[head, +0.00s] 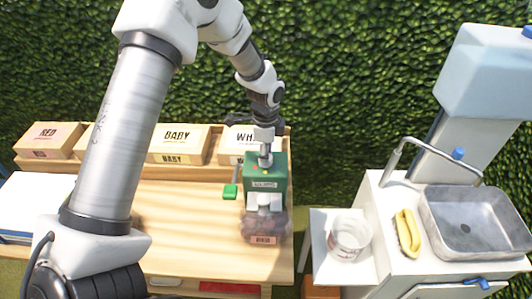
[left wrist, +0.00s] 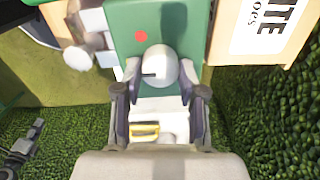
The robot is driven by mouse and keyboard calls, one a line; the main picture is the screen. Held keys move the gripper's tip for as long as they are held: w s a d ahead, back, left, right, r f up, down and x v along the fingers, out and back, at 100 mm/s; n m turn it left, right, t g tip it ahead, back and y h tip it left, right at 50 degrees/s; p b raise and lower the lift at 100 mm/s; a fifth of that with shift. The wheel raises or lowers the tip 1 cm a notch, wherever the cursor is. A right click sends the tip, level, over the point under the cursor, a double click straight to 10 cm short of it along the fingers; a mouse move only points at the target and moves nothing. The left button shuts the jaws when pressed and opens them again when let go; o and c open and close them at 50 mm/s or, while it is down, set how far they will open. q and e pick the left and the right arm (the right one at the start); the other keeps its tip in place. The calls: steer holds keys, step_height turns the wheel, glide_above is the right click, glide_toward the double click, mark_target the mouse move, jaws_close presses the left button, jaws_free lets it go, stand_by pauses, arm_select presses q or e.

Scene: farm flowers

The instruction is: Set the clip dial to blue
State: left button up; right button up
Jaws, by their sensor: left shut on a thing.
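The green clip machine (head: 266,172) stands at the right end of the wooden bench. In the left wrist view its green top (left wrist: 185,25) carries a white round dial knob (left wrist: 158,66) with a dark pointer line and a red mark (left wrist: 141,36) beyond it. My left gripper (left wrist: 160,88) has one finger on each side of the knob and is shut on it. In the head view my left gripper (head: 265,153) comes down onto the machine's top, hiding the dial. A yellow patch (left wrist: 145,129) shows between the fingers. My right gripper is not clearly seen.
A green-handled lever (head: 230,191) sticks out left of the machine. Labelled boxes (head: 178,144) line the bench's back. A clear bin (head: 264,228) sits at the machine's front.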

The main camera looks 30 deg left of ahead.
arm_select(q)
steer(key=shift+s+f+n, duration=0.3)
steer(key=shift+n+p, duration=0.5)
steer(key=shift+n, duration=0.4)
steer(key=n+p, duration=0.1)
steer(key=n, duration=0.2)
steer(key=shift+n, duration=0.3)
steer(key=n+p, duration=0.1)
steer(key=n, duration=0.4)
steer(key=shift+n, duration=0.3)
steer(key=o, duration=1.2)
steer(key=shift+w, duration=0.1)
steer(key=shift+c, duration=0.2)
steer(key=shift+w, duration=0.15)
steer(key=shift+r, duration=0.1)
